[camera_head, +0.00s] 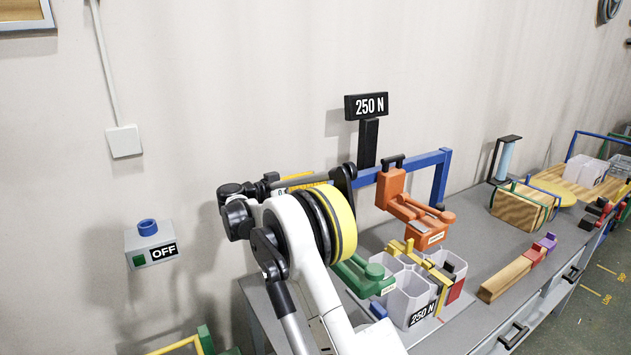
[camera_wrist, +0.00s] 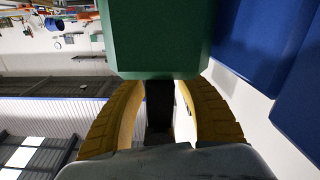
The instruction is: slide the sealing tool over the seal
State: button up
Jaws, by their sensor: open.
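My gripper (camera_wrist: 157,86) shows in the wrist view with its yellow fingers apart. A large green block (camera_wrist: 157,38) is very close at the fingertips and partly covers them; I cannot tell whether they touch it. In the head view my arm hides the gripper. An orange tool (camera_head: 396,192) with a black knob and a lever hangs at the blue rail (camera_head: 441,176). A green tool (camera_head: 375,272) stands lower, beside the white bins, partly behind my arm. The labels on both tools are too small to read. I cannot make out the seal.
A "250 N" sign (camera_head: 367,106) stands above the rail. White bins (camera_head: 408,308), also marked "250 N", sit on the grey bench (camera_head: 530,262). A wooden bar (camera_head: 504,279) lies to the right. An "OFF" switch box (camera_head: 151,246) is on the wall. Blue panels (camera_wrist: 252,45) are close at right.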

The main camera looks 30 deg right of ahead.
grip_shut()
jog(key=shift+d, duration=0.1)
jog(key=d, duration=0.6)
jog(key=d+p, duration=0.1)
jog(key=d, duration=1.3)
jog(key=shift+w+d+r, duration=0.1)
jog(key=shift+w+d, duration=0.05)
jog(key=shift+w, duration=0.25)
jog(key=c, duration=0.9)
grip_release()
jog(key=o, duration=0.9)
jog(key=a, duration=1.2)
jog(key=shift+s, duration=0.25)
